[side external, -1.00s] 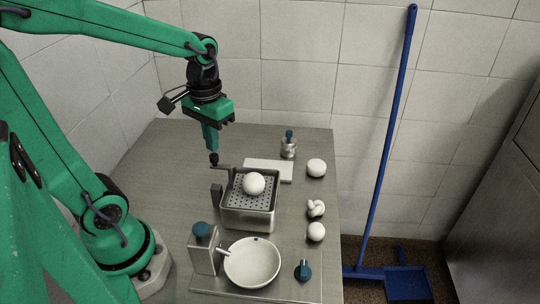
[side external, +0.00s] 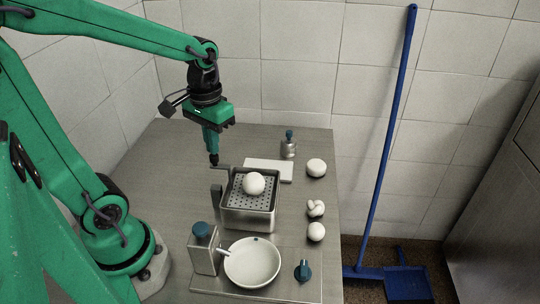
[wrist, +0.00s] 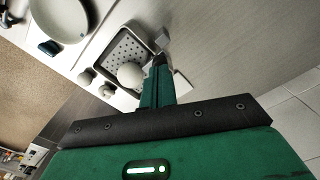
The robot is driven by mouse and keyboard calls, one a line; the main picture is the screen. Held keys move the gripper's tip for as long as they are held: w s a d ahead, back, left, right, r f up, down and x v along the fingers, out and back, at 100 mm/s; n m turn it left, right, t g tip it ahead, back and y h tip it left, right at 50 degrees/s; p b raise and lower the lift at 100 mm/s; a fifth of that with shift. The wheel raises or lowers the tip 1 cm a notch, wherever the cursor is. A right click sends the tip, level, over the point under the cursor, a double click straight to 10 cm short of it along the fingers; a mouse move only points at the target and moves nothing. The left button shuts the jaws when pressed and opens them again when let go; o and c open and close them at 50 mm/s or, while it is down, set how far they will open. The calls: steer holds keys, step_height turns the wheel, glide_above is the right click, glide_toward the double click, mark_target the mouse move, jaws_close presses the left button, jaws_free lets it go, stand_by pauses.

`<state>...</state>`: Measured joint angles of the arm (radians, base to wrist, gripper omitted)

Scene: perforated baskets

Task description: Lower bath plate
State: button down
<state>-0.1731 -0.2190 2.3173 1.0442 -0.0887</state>
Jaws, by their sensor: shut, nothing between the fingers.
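The perforated bath plate (side external: 241,201) sits near the top of the square metal bath (side external: 249,219), with a white ball (side external: 254,183) resting on it. A dark handle (side external: 220,169) reaches from the plate's back left corner. My gripper (side external: 214,160) is shut and empty, pointing down at the handle's outer end; I cannot tell whether it touches. In the wrist view the plate (wrist: 119,52) and ball (wrist: 131,75) show just beyond my fingertips (wrist: 159,61).
A white bowl (side external: 252,262), a dispenser (side external: 204,249) and a dark knob (side external: 303,270) stand in front. White lumps (side external: 316,232) lie to the right. A white slab (side external: 268,168) and a small metal bottle (side external: 289,146) are behind. The table's back left is clear.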

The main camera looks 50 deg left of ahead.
mark_target(214, 157)
steer(key=shift+f, duration=2.35)
steer(key=shift+r, duration=4.5)
steer(key=s+d+r+m+t, duration=0.2)
steer(key=s+d+m+t, duration=0.1)
steer(key=d+t, duration=0.1)
steer(key=shift+s+d+r+t, duration=0.25)
steer(key=shift+t, duration=0.55)
